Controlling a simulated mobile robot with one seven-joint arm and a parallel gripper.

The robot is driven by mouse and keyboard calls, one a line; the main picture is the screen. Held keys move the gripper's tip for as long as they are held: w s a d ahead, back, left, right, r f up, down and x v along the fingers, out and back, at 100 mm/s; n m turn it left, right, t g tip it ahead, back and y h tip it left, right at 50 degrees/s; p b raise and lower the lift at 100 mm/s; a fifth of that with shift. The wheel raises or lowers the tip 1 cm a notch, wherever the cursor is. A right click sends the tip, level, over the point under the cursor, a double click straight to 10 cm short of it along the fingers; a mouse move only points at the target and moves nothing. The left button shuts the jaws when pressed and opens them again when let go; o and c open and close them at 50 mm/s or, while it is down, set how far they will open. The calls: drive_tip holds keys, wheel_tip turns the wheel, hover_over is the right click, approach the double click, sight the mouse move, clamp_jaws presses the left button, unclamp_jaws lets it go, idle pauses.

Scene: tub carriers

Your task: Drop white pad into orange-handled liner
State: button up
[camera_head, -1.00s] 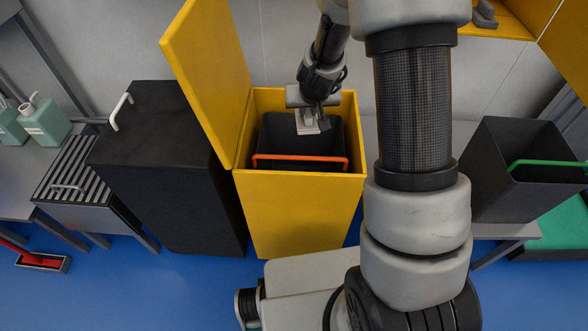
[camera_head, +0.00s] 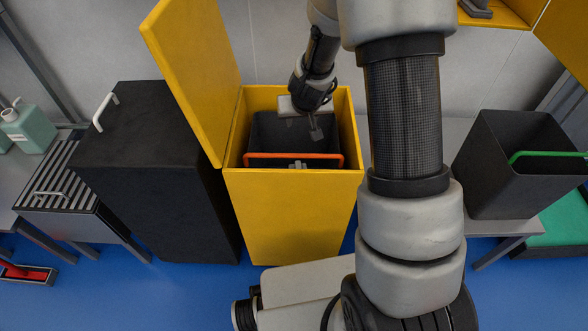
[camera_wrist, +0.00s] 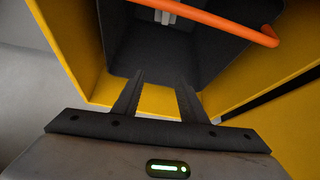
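The dark liner (camera_head: 268,130) with the orange handle (camera_head: 292,157) sits inside the open yellow bin (camera_head: 290,210). The white pad (camera_head: 298,165) lies inside the liner, partly hidden by the handle and front rim. My gripper (camera_head: 316,132) hangs over the liner, apart from the pad. In the wrist view its two fingers (camera_wrist: 160,84) are spread with nothing between them.
The bin's yellow lid (camera_head: 185,75) stands open on the left. A black cabinet (camera_head: 160,170) stands beside it. A dark tub with a green handle (camera_head: 545,155) stands on a bench at right. Green bottles (camera_head: 28,128) are at far left. My arm hides the area right of the bin.

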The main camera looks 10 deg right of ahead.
drive_tip(key=p+v, duration=0.8)
drive_tip(key=v, duration=0.9)
drive_tip(key=shift+r+p, duration=0.25)
drive_tip(key=shift+p, duration=0.05)
drive_tip(key=s+a+r+y+p, duration=0.1)
drive_tip(key=s+a+r+p, duration=0.15)
drive_tip(key=r, duration=0.65)
drive_tip(key=s+a+r+y+p, duration=0.1)
drive_tip(key=s+r+p, duration=0.25)
drive_tip(key=r, duration=0.45)
drive_tip(key=s+d+r+p, duration=0.2)
drive_tip(key=s+r, duration=0.5)
drive_tip(key=s+d+r+h+p, duration=0.1)
drive_tip(key=s+d+r+p, duration=0.1)
drive_tip(key=s+r, duration=0.5)
drive_tip(key=shift+s+n+g+h+p, duration=0.3)
drive_tip(key=shift+s+n+g+p, duration=0.1)
drive_tip(key=shift+p, duration=0.45)
